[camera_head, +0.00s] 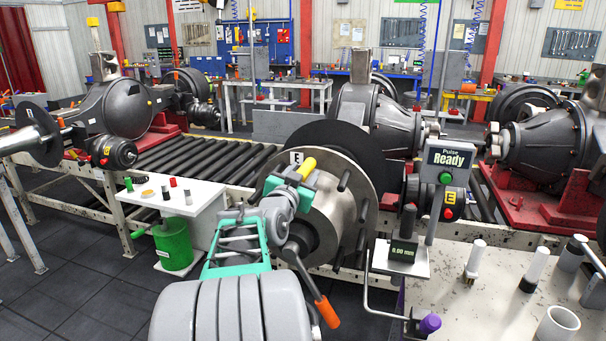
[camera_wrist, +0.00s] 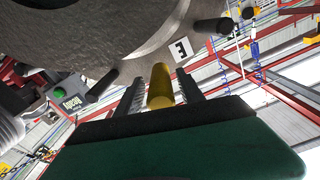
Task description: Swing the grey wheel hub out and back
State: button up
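The grey wheel hub (camera_head: 325,225) is a round metal flange with dark studs and a protruding barrel, in front of a large black disc (camera_head: 330,140). It carries a yellow rod (camera_head: 308,166) and a small plate marked E (camera_head: 296,157). My gripper (camera_head: 292,184) is at the hub's upper left, by the rod. In the wrist view, the yellow rod (camera_wrist: 160,85) lies between the two dark fingers (camera_wrist: 162,76), with narrow gaps seeming to show beside it. The fingers look open around the rod. The hub (camera_wrist: 175,40) fills the top of that view.
A post with a green button and a "Pulse Ready" sign (camera_head: 447,160) stands right of the hub. A metal bench (camera_head: 480,300) is at front right. A white side table (camera_head: 178,200) and green bucket (camera_head: 173,243) stand left. An orange-handled lever (camera_head: 327,312) hangs below the hub.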

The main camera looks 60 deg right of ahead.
grip_shut()
dwell(1.2)
